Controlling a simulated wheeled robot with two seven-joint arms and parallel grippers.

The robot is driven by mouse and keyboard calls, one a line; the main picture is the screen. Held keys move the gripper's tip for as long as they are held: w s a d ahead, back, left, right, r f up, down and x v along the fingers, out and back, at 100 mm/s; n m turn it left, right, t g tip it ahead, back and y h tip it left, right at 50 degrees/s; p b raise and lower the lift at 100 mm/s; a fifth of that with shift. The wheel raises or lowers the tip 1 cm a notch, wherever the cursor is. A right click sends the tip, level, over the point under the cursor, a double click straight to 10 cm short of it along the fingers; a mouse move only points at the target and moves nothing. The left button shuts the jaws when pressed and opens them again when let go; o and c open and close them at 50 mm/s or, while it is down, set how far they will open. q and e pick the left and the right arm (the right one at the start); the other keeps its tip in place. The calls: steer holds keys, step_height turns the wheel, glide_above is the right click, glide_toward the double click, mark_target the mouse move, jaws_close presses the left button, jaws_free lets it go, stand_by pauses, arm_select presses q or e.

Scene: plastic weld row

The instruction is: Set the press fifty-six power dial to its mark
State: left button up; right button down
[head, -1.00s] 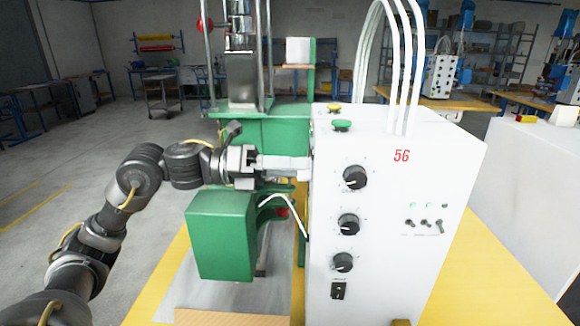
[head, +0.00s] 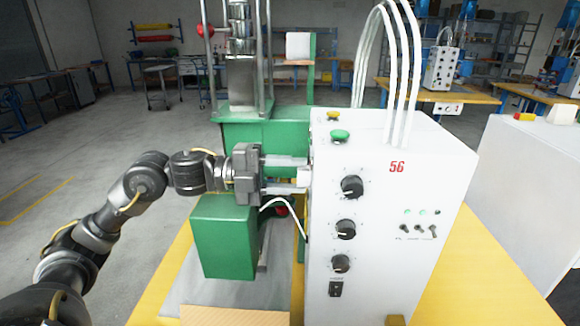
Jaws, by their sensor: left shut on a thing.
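The white press box marked 56 (head: 396,167) stands on the yellow table. Its front carries three black dials in a column: an upper dial (head: 352,187), a middle dial (head: 345,229) and a lower dial (head: 341,263). Their small labels are too blurred to read. My left gripper (head: 304,174) reaches in from the left, its fingers level at the box's left edge. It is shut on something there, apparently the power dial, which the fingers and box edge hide. The three front dials are clear of the gripper. My right gripper is out of view.
The green press frame (head: 270,131) and a green block (head: 224,236) stand close around my left arm. White cables (head: 391,70) rise from the box top. A green button (head: 340,135) sits on top and toggle switches (head: 420,229) on the front. A white cabinet (head: 525,190) stands right.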

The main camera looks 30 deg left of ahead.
arm_select(q)
steer(key=n+p, duration=0.3)
steer(key=n, duration=0.2)
steer(key=shift+p, duration=0.4)
steer(key=shift+f+n, duration=0.1)
steer(key=shift+n, duration=0.3)
steer(key=o, duration=1)
steer(key=shift+c, duration=0.2)
